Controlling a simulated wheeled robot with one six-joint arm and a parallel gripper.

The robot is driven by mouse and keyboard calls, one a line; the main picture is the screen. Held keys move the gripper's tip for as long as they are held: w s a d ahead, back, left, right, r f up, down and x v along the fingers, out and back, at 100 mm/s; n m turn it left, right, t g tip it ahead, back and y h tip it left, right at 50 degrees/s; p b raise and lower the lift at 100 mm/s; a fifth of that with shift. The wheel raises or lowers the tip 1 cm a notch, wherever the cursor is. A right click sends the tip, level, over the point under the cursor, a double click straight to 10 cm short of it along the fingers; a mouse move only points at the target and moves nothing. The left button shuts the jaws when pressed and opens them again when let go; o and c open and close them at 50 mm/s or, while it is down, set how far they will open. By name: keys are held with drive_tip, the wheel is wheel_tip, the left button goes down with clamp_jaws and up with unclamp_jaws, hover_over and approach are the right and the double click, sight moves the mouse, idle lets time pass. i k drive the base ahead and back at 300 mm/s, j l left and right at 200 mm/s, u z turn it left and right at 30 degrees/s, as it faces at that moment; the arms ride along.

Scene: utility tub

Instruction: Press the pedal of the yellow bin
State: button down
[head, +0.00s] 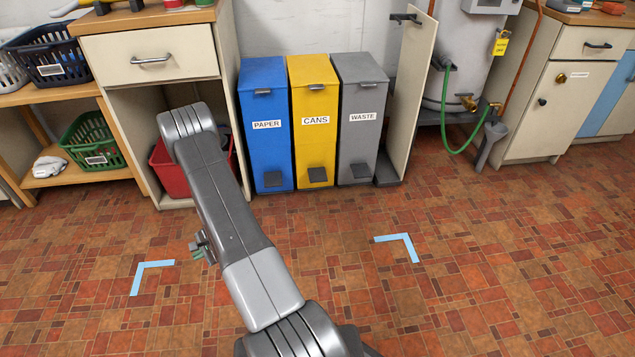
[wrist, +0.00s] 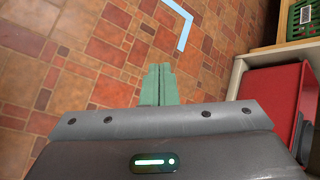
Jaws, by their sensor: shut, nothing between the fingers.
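The yellow bin (head: 314,118) labelled CANS stands upright against the wall in the head view, between a blue bin and a grey bin. Its lid is shut. Its dark pedal (head: 318,175) is at the bottom front, just above the floor, and nothing covers it. My gripper (wrist: 159,72) shows in the wrist view as two green fingers shut together and empty, above the tiled floor. In the head view my arm hides most of the gripper, left of the bins and apart from the yellow bin. The wrist view does not show the yellow bin.
The blue PAPER bin (head: 266,126) and grey WASTE bin (head: 360,122) flank the yellow one closely. A red tub (head: 166,168) sits in the open cabinet at left; it also shows in the wrist view (wrist: 272,90). The tiled floor (head: 345,215) before the bins is clear.

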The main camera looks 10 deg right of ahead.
sight(316, 175)
drive_tip(key=z, duration=0.25)
drive_tip(key=i+j+z, duration=0.15)
drive_tip(key=z, duration=0.3)
drive_tip(key=i+j+z, duration=0.15)
drive_tip(key=z, duration=0.3)
drive_tip(key=i+j+z, duration=0.1)
drive_tip(key=j+z, duration=0.3)
drive_tip(key=i+j+z, duration=0.1)
drive_tip(key=z, duration=0.35)
drive_tip(key=j+z, duration=0.2)
drive_tip(key=j, duration=1.45)
drive_tip(key=i, duration=0.05)
